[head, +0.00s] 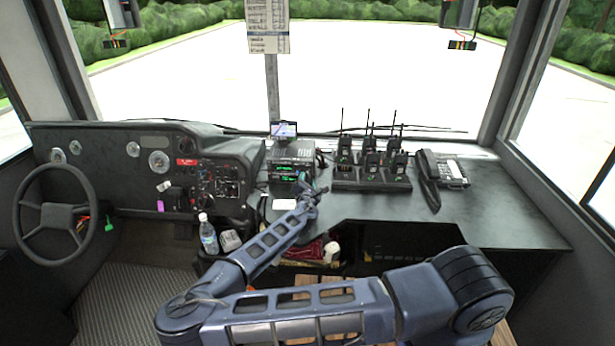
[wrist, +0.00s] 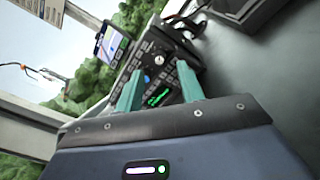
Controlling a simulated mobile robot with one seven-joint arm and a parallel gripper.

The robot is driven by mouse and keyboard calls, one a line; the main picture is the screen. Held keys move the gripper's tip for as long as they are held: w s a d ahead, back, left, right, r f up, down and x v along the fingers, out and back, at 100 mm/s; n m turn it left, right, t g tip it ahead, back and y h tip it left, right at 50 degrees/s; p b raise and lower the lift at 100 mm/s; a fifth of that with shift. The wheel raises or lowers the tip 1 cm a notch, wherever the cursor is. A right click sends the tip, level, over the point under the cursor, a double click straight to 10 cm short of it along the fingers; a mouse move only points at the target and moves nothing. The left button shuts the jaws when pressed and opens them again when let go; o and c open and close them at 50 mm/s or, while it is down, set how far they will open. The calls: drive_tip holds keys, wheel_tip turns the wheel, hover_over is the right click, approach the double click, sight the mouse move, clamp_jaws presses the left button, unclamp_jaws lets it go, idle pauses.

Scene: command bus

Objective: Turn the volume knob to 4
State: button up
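A stack of black radio units (head: 291,160) stands on the dashboard counter at the middle of the head view. It also shows tilted in the wrist view (wrist: 153,62), with a lit green display (wrist: 158,97) and small round knobs, one of them pale (wrist: 159,60). I cannot tell which knob is for volume, and no numbers are readable. My gripper (head: 309,194) is just in front of the stack. In the wrist view its two teal fingers (wrist: 157,80) are apart with nothing held between them. They point at the radio front and partly cover it; contact is not visible.
A small screen (head: 284,130) sits on top of the radios. A charger rack (head: 372,183) with several walkie-talkies and a desk phone (head: 452,172) stand to the right. A bottle (head: 208,236) and a steering wheel (head: 57,214) are to the left. The right counter (head: 500,215) is clear.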

sight(308, 172)
drive_tip(key=shift+w, duration=2.05)
drive_tip(key=shift+c, duration=0.5)
clamp_jaws()
drive_tip(key=shift+m, duration=0.8)
drive_tip(key=shift+o, duration=0.5)
unclamp_jaws()
